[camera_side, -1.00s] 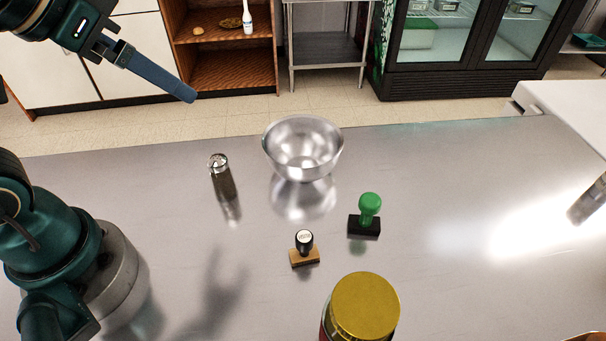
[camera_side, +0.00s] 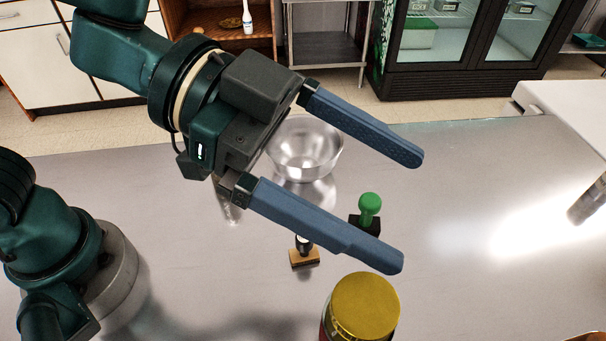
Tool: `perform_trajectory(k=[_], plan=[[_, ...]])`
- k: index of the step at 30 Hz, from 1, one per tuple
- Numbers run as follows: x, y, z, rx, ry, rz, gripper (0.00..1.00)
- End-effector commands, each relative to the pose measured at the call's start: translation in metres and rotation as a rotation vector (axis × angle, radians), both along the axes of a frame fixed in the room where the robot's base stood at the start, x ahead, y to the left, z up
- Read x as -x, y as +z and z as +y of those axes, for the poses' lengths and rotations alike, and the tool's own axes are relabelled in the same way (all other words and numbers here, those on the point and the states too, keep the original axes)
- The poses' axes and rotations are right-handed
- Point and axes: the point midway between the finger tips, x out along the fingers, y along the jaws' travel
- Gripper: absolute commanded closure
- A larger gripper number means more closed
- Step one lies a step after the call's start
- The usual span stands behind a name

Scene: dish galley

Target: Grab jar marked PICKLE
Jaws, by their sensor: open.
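A jar (camera_side: 364,305) with a gold lid stands at the bottom of the picture, right of centre. Its lid faces the camera, a little red shows at its left side, and its lower part is cut off by the frame edge. No PICKLE marking can be read on it. My gripper (camera_side: 405,210) is open, with two long blue fingers spread apart and nothing between them.
A metal bowl (camera_side: 307,160) sits behind my fingers. A green-handled stamp (camera_side: 369,208) and a wooden-based stamp (camera_side: 304,257) stand between bowl and jar, partly covered by a finger. A shaker (camera_side: 232,212) is mostly hidden. The right part of the steel table (camera_side: 470,240) is largely clear.

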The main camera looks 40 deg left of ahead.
Motion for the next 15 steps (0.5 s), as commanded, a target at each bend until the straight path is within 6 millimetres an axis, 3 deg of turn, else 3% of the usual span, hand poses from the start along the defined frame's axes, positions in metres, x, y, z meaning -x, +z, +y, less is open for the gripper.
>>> perform_trajectory(k=[3,15], plan=[[0.036,-0.016,-0.013,-0.028,-0.163,0.074,0.00],[0.031,-0.072,-0.010,-0.026,-0.138,0.074,0.00]])
